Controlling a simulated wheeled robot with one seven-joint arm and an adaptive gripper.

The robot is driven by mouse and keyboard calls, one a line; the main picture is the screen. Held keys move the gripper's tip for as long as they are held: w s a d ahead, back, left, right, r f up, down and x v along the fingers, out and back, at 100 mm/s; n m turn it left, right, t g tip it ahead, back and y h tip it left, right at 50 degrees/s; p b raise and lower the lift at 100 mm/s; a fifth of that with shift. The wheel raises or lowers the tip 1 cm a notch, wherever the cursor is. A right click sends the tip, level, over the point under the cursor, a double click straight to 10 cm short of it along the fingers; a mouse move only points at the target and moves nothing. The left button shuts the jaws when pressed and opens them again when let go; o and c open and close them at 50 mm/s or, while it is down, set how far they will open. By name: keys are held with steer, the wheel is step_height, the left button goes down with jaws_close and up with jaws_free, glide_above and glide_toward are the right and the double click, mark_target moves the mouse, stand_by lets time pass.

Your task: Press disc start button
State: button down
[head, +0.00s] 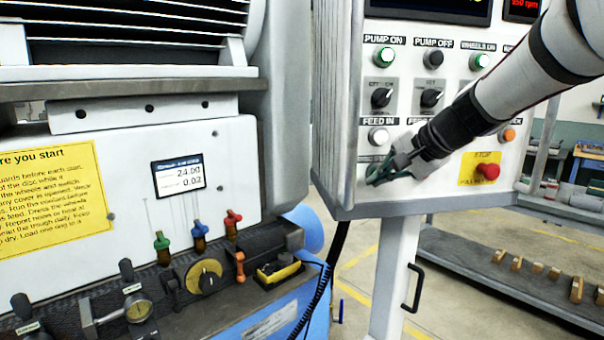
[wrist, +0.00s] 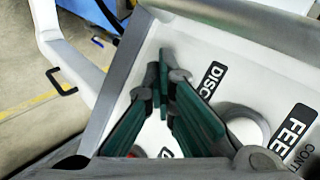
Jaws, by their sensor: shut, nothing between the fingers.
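My gripper (head: 376,174) is shut and empty at the lower left of the grey control panel (head: 345,193), low in front of its face. In the wrist view its green-padded fingers (wrist: 163,80) lie over the panel near the DISC label (wrist: 212,80). The disc start button itself is not visible; the fingers seem to cover its place below that label. I cannot tell whether the fingertips touch the panel. The white FEED IN button (head: 378,135) is just above the gripper; a round white button (wrist: 245,128) beside the fingers appears to be the same one.
A red stop button (head: 488,171) on a yellow plate is to the right, with an orange button (head: 508,135) above it. Black selector knobs (head: 381,97) sit above FEED IN. The grinder (head: 130,130) stands left. A shelf with small blocks (head: 537,267) is lower right.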

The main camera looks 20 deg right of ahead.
steer(key=shift+s, duration=0.1)
steer(key=shift+s+a, duration=0.15)
steer(key=shift+s, duration=0.7)
steer(key=s, duration=0.3)
steer(key=s+a+p, duration=0.1)
steer(key=s, duration=0.1)
stand_by(0.4)
stand_by(0.4)
